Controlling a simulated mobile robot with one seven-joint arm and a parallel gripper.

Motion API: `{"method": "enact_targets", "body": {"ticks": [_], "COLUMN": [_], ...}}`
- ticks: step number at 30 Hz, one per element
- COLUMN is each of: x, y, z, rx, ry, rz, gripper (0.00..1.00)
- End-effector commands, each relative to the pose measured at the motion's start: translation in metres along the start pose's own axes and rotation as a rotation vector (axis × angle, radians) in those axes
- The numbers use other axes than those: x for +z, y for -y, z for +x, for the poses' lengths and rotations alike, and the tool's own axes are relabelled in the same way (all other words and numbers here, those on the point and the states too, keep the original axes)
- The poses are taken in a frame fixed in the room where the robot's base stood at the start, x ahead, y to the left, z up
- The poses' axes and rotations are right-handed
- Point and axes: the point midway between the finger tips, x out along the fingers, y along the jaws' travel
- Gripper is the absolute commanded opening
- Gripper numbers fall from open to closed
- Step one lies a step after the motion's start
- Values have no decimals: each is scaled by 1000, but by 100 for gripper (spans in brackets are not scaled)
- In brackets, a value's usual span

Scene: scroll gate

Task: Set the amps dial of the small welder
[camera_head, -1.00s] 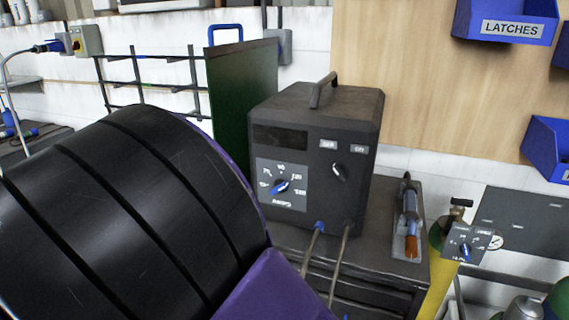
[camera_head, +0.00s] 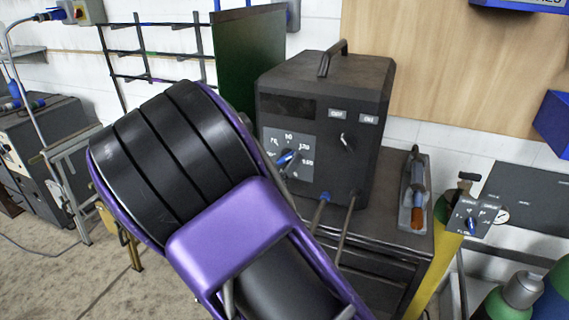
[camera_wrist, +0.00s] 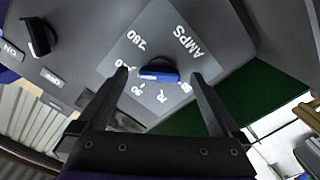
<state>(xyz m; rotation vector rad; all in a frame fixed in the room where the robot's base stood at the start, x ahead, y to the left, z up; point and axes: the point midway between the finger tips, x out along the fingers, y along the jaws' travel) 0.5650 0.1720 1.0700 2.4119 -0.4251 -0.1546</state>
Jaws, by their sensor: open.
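The small welder (camera_head: 335,110) is a dark box with a top handle, standing on a dark cabinet. Its amps dial (camera_head: 287,158) is a blue knob with a white pointer on a grey numbered plate (camera_head: 306,146). In the wrist view the dial (camera_wrist: 158,74) lies between and beyond the fingertips, with the word AMPS on the plate (camera_wrist: 182,58). My gripper (camera_wrist: 162,78) is open, one finger on each side of the dial; contact cannot be told. In the head view my purple and black arm hides the fingers and the plate's lower left.
A second black knob (camera_head: 346,142) sits right of the dial; it also shows in the wrist view (camera_wrist: 38,38). Two cables (camera_head: 346,222) leave the welder's lower front. A torch-like tool (camera_head: 416,190) lies on the cabinet's right. A green panel (camera_head: 247,75) stands left of the welder.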

Motion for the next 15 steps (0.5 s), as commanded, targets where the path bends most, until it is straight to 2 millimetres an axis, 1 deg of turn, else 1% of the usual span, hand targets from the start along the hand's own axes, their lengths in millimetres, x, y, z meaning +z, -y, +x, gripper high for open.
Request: {"method": "enact_targets", "body": {"ticks": [1, 3, 6, 14, 15], "x": [0, 0, 0, 0, 0], "y": [-1, 0, 0, 0, 0], "z": [6, 12, 16, 18, 18], "rx": [2, 1, 0, -1, -1], "ry": [1, 0, 0, 0, 0], "rz": [0, 1, 0, 0, 1], "gripper": [100, 100, 100, 100, 96]}}
